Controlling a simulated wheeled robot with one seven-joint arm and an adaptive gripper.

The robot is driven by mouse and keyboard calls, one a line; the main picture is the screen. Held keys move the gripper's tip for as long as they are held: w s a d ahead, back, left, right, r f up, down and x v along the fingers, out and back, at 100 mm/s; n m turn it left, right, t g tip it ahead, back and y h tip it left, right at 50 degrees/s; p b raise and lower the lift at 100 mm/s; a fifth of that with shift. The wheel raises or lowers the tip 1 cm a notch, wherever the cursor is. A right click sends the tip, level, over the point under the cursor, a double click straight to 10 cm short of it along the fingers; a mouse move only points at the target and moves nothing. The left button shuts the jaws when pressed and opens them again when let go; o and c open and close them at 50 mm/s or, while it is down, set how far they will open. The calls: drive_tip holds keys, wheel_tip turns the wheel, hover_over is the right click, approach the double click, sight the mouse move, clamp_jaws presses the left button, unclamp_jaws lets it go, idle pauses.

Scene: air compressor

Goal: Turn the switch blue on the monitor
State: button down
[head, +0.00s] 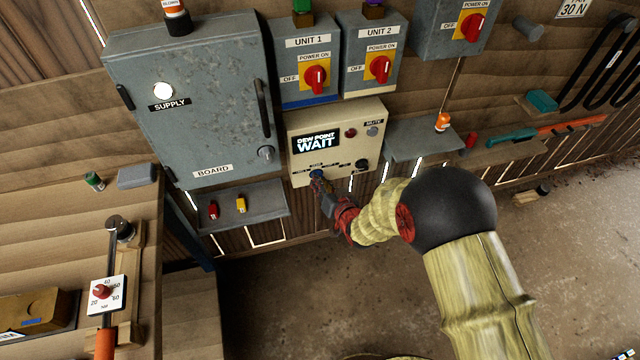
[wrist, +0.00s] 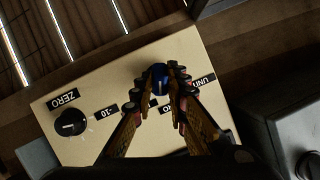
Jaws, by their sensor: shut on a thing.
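The monitor (head: 372,141) is a beige box on the wall, with a screen that reads "DEW POINT WAIT". The blue switch (head: 317,174) is a round knob at its lower left. In the wrist view the blue switch (wrist: 159,78) sits between my fingertips. My gripper (head: 320,184) reaches the switch from below right and is shut on it; it also shows in the wrist view (wrist: 160,82). The fingers hide the sides of the knob and part of the labels around it.
A black knob marked ZERO (wrist: 70,122) is on the same panel. A red light (head: 350,132) and a grey button (head: 372,131) are above. A grey shelf (head: 262,214) with red and yellow items is at left, another shelf (head: 405,146) at right. The SUPPLY board (head: 190,110) is up left.

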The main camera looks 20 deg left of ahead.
drive_tip(key=m+y, duration=0.1)
drive_tip(key=m, duration=0.1)
drive_tip(key=m+y, duration=0.1)
drive_tip(key=m, duration=0.1)
drive_tip(key=shift+w+d+g+y, duration=0.1)
drive_tip(key=shift+w+g+y, duration=0.1)
drive_tip(key=shift+g+y, duration=0.1)
idle(0.4)
drive_tip(key=c, duration=1.8)
unclamp_jaws()
drive_tip(key=shift+o, duration=0.2)
drive_tip(key=shift+f, duration=0.1)
drive_tip(key=v, duration=1.2)
